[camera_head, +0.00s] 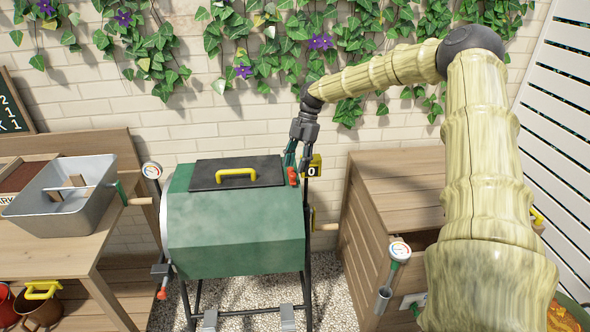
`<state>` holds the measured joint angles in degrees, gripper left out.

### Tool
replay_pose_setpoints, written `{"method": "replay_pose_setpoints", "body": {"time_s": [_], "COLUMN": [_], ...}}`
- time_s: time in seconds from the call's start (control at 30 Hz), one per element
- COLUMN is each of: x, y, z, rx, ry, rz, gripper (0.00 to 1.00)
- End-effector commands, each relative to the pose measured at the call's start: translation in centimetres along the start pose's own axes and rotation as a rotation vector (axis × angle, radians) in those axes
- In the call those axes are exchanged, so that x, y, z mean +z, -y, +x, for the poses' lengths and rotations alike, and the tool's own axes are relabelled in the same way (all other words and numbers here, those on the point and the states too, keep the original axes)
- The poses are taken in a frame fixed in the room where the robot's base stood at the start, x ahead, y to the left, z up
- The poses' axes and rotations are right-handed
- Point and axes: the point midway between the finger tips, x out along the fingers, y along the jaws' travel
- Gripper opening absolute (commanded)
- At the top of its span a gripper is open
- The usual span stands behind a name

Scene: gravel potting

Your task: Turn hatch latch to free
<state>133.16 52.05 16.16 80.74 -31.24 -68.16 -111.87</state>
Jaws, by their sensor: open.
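A green drum (240,232) stands on a dark frame in the middle of the view. Its black hatch (220,172) lies flat on top, with a yellow handle (236,174). A small red-orange part (293,177), which looks like the hatch latch, shows at the hatch's right end. My gripper (291,160) points down right above this part, with its teal fingers open. The fingers overlap the latch area in the picture, so I cannot tell whether they touch it. The latch's exact turn is too small to read.
A yellow tag (312,170) marked 0 sits close to the gripper's right. A wooden bench with a grey metal tray (62,200) stands left. An ivy-covered brick wall (230,120) is behind.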

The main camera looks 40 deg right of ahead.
Motion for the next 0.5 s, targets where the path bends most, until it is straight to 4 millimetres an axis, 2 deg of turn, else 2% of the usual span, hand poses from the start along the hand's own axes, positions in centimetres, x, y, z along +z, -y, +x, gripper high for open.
{"method": "replay_pose_setpoints", "body": {"time_s": [0.2, 0.5], "x": [0.0, 0.1], "y": [-0.1, 0.0], "z": [-4.2, -8.3], "rx": [0.002, 0.0], "ry": [0.002, 0.0], "rz": [0.0, 0.001], "gripper": [0.43, 0.43]}}
